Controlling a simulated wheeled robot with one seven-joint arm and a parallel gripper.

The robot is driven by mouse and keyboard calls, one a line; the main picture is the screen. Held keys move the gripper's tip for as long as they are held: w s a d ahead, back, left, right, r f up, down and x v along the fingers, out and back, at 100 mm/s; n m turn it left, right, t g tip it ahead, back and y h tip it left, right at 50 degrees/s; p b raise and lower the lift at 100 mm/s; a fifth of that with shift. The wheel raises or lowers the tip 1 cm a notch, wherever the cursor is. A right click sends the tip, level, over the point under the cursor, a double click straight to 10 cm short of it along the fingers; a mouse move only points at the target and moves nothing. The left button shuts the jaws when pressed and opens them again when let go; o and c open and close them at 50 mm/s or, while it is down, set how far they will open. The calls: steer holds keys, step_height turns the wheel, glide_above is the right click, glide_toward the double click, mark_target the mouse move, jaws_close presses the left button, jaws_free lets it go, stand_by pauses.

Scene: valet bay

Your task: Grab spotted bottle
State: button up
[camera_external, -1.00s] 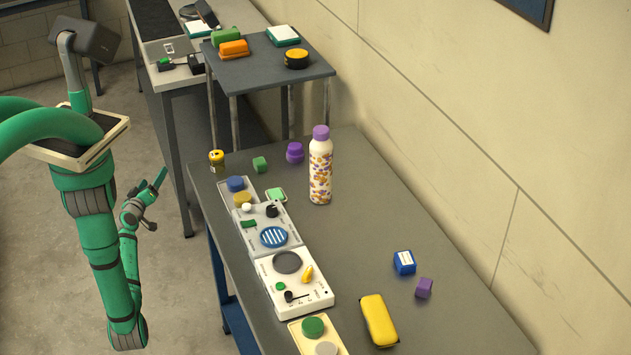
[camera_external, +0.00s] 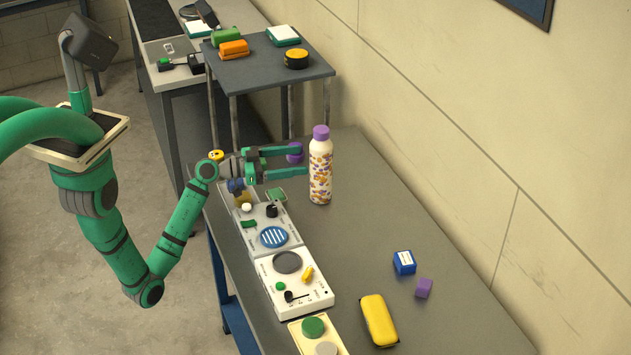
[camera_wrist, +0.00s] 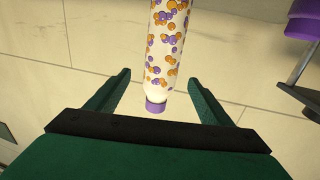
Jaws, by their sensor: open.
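The spotted bottle (camera_external: 320,170) is white with orange and purple spots and a purple cap. It stands upright on the grey table. My gripper (camera_external: 304,161) is open and level with the bottle, reaching in from its left, with the fingertips close to its side. In the wrist view the bottle (camera_wrist: 168,45) appears beyond and between the two open fingers of my gripper (camera_wrist: 158,82). No object is held. Whether a fingertip touches the bottle is hard to tell.
Behind my gripper is a purple container (camera_external: 295,152). Below it stand control panels (camera_external: 290,280) with knobs. A blue box (camera_external: 404,262), a purple cube (camera_external: 424,288) and a yellow case (camera_external: 379,320) lie at the right. A raised shelf (camera_external: 262,72) stands behind; a wall runs along the right.

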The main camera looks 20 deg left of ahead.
mark_target(321, 156)
steer(key=shift+x, duration=4.2)
steer(key=shift+w+a+f, duration=0.1)
steer(key=shift+w, duration=0.05)
steer(key=c, duration=1.5)
